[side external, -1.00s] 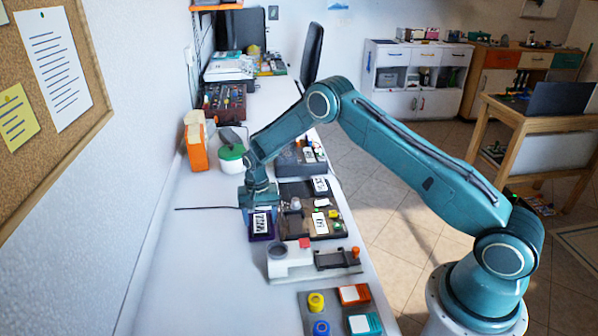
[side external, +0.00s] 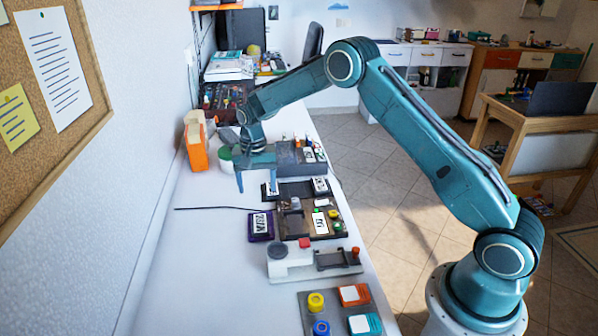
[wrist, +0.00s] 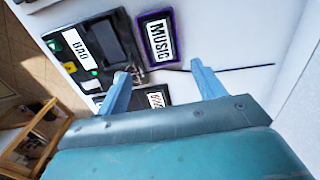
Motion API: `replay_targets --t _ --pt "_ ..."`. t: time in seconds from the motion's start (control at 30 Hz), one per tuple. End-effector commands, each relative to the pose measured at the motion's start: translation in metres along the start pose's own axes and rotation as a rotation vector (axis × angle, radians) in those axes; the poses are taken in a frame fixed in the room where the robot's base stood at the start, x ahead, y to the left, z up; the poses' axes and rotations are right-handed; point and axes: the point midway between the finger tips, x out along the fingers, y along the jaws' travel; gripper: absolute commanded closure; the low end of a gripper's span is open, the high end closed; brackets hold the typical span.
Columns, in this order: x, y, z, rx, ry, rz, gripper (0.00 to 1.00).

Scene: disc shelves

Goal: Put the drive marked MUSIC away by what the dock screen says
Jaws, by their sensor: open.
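The MUSIC drive (side external: 261,235) is a dark block with a purple edge and a white label. It lies flat on the white bench, left of the dark tray (side external: 297,224). In the wrist view the drive (wrist: 176,55) reads MUSIC. My gripper (side external: 256,190) is open and empty, fingers down, above the bench behind the drive. In the wrist view the drive lies beyond the fingertips (wrist: 159,72), apart from them. The dark tray has a white label, seemingly BAD or BRD, and an empty-looking dark recess. I cannot make out a readable dock screen.
Another labelled dark block (wrist: 157,98) lies between my fingers in the wrist view. A white device (side external: 290,268) and a grey panel with coloured parts (side external: 336,299) stand nearer the camera. An orange holder (side external: 195,147) stands by the wall. A thin dark cable crosses the bench.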

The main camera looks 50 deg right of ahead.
Motion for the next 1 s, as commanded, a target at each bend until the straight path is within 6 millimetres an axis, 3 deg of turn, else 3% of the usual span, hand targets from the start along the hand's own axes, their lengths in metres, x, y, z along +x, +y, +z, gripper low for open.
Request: replay_targets --t 0.67,0.87,1.0 --pt "-0.004 0.000 0.001 -0.003 0.002 -0.002 0.31" --pt "-0.028 0.003 0.006 -0.031 0.017 -0.015 0.31" --pt "-0.059 0.009 0.017 -0.071 0.039 -0.031 0.31"
